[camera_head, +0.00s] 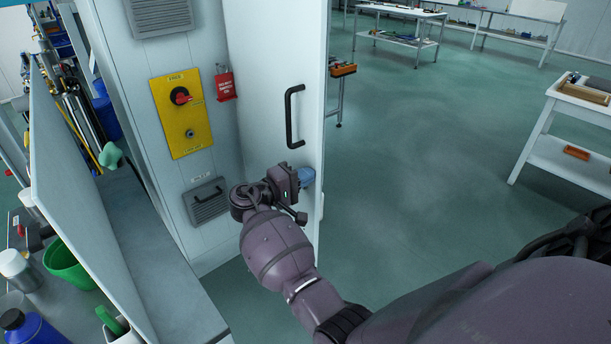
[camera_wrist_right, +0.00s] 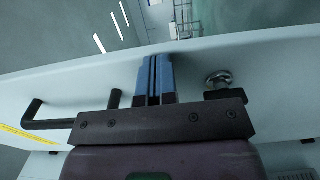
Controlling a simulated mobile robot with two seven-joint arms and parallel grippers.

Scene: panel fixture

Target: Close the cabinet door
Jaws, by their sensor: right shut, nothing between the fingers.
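The white cabinet door (camera_head: 268,65) stands open, swung out at an angle from the tall cabinet (camera_head: 135,100). A black bar handle (camera_head: 289,118) is on its face; it also shows in the right wrist view (camera_wrist_right: 40,123), partly hidden by the gripper. My right gripper (camera_head: 307,176) is shut and empty below the handle, with its blue fingers by the door's outer edge. In the right wrist view its fingers (camera_wrist_right: 157,62) lie together in front of the pale door (camera_wrist_right: 265,70). I cannot tell whether they touch it. My left gripper is out of view.
A yellow panel (camera_head: 196,130) with a red switch, a red tag (camera_head: 225,86) and a grey vent (camera_head: 207,203) are on the cabinet's face. A pale upright panel (camera_head: 75,170) and cluttered items stand left. Green floor (camera_head: 430,170) is free to the right, before a white table (camera_head: 560,145).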

